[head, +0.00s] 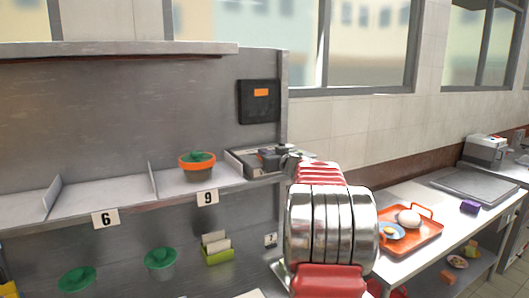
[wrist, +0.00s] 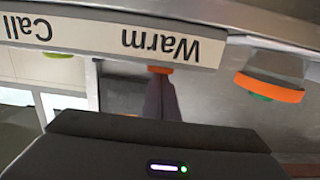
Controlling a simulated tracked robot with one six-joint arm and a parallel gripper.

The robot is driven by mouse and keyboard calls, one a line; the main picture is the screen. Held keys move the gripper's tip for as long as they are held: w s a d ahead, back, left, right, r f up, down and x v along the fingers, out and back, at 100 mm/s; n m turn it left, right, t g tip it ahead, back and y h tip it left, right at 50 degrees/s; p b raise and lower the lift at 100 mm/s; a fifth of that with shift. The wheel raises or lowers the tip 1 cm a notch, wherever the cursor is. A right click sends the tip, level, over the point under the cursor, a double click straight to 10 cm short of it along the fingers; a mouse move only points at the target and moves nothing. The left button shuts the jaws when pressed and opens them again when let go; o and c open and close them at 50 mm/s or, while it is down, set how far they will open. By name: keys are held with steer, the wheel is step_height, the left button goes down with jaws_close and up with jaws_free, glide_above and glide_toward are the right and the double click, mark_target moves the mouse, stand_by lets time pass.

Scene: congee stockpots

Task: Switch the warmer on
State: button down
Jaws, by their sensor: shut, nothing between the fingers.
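In the wrist view, which is upside down, a pale label strip reads "Warm" (wrist: 160,44) and "Call" (wrist: 28,28). A small orange part (wrist: 160,70) sits beside the word Warm, and a green part (wrist: 62,56) sits nearer Call. My gripper (wrist: 161,82) is shut and empty, its dark fingers pointing at the orange part; I cannot tell whether they touch. In the head view my gripper (head: 282,157) is at a grey tray-like unit (head: 238,160) at the shelf's right end, and my arm hides part of that area.
An orange pot with a green top (head: 197,164) stands left of the unit, and also shows in the wrist view (wrist: 268,88). A black box (head: 259,101) with an orange patch hangs above. An orange tray (head: 428,238) lies on the right counter.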

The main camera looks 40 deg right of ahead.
steer(key=shift+w+d+f, duration=0.1)
steer(key=shift+w+f, duration=0.2)
steer(key=shift+w+r, duration=0.1)
steer(key=shift+w, duration=0.1)
steer(key=shift+r, duration=0.1)
steer(key=shift+w+r, duration=0.15)
steer(key=shift+r, duration=0.75)
steer(key=shift+w+r, duration=0.1)
steer(key=shift+r, duration=0.75)
steer(key=shift+s+d+r, duration=0.1)
steer(key=shift+s+r, duration=0.1)
steer(key=s+a+r, duration=0.2)
steer(key=s+r, duration=0.1)
steer(key=s, duration=0.5)
steer(key=shift+s+a+r, duration=0.15)
steer(key=shift+s+a, duration=0.15)
steer(key=shift+a, duration=0.1)
